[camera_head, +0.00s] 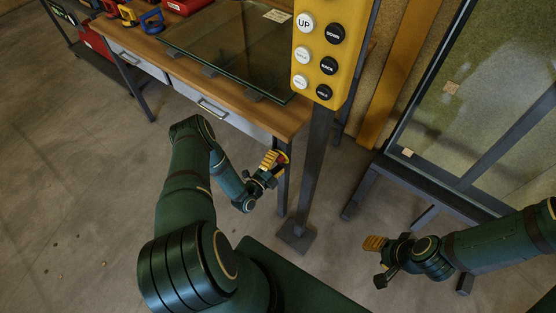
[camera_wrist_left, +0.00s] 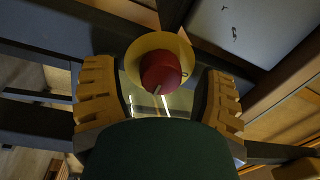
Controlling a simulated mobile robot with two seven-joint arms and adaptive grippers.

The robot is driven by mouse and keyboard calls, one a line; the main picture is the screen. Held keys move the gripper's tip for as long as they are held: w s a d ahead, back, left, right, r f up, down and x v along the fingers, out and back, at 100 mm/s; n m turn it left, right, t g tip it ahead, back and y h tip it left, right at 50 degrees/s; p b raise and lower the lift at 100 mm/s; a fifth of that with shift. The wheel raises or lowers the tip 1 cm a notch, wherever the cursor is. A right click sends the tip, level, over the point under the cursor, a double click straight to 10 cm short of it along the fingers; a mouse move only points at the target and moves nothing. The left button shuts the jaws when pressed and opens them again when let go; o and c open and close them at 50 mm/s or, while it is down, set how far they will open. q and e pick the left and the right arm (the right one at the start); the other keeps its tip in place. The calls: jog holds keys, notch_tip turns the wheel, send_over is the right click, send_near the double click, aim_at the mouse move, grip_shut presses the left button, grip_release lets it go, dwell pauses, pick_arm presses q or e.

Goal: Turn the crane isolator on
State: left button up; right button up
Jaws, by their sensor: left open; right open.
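The crane isolator shows in the left wrist view as a red round knob (camera_wrist_left: 162,72) on a yellow disc (camera_wrist_left: 148,44). In the head view only a small part of its yellow and red (camera_head: 283,157) shows near the table's front right leg, mostly behind my gripper. My left gripper (camera_head: 271,166) is open in front of it. In the left wrist view its two yellow finger pads (camera_wrist_left: 160,100) stand on either side of the knob, with visible gaps. I cannot tell how deep the knob sits between them. My right gripper (camera_head: 376,262) is open and empty over the floor.
A yellow crane pendant (camera_head: 345,60) with UP and DOWN buttons stands on a dark post (camera_head: 316,160). A wooden workbench (camera_head: 190,66) carries a glass pane (camera_head: 235,45) and clamps. A dark glass frame stand (camera_head: 440,185) is at the right.

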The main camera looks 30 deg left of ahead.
pick_arm(q)
jog(key=s, duration=1.1)
jog(key=shift+s+a+f, duration=0.25)
jog(key=shift+a+f, duration=0.15)
jog(key=shift+a, duration=0.05)
jog(key=w+d+r+n+g+h, duration=0.1)
jog(key=w+d+r+n+g, duration=0.3)
jog(key=w+d+n+g, duration=0.5)
jog(key=s+d+r+n+g+h, duration=0.1)
jog(key=s+d+r+n+g, duration=0.7)
jog(key=s+d, duration=0.6)
notch_tip(320, 180, up, 2)
jog(key=shift+s+r+n, duration=0.1)
jog(key=shift+s+n, duration=0.15)
jog(key=shift+n, duration=0.05)
